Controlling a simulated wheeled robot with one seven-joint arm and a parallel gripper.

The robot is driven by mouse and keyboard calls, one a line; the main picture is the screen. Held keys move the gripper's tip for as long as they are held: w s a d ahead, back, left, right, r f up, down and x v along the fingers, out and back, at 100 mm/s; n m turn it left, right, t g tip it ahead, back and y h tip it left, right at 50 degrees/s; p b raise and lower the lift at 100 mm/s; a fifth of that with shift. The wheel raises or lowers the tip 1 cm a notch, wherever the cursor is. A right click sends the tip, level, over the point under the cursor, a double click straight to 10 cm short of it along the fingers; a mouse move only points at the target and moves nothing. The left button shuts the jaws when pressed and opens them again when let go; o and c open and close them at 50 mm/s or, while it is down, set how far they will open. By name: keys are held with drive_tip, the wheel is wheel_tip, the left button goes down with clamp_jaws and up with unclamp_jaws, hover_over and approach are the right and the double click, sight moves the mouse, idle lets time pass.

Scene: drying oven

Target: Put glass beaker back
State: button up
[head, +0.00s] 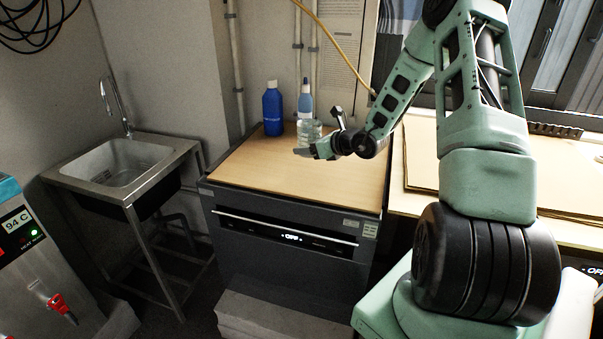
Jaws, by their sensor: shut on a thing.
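A clear glass beaker (309,129) shows above the wooden top (262,178) of the drying oven (285,240), near its back edge. My gripper (312,147) comes in from the right at the beaker's lower part and is shut on it. The beaker looks about upright. Its base is partly hidden by my gripper, so I cannot tell whether it touches the wooden top.
A blue bottle (273,108) stands left of the beaker, and a clear bottle with a blue cap (305,98) stands close behind it. The front of the wooden top is clear. A metal sink (118,172) is at left. Brown boards (545,180) lie at right.

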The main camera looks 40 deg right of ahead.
sight(309, 179)
wheel_tip(309, 179, down, 9)
drive_tip(key=shift+p, duration=0.55)
drive_tip(key=shift+f, duration=0.2)
drive_tip(key=o, duration=1.1)
drive_tip(key=shift+c, duration=0.2)
drive_tip(key=shift+o, duration=0.3)
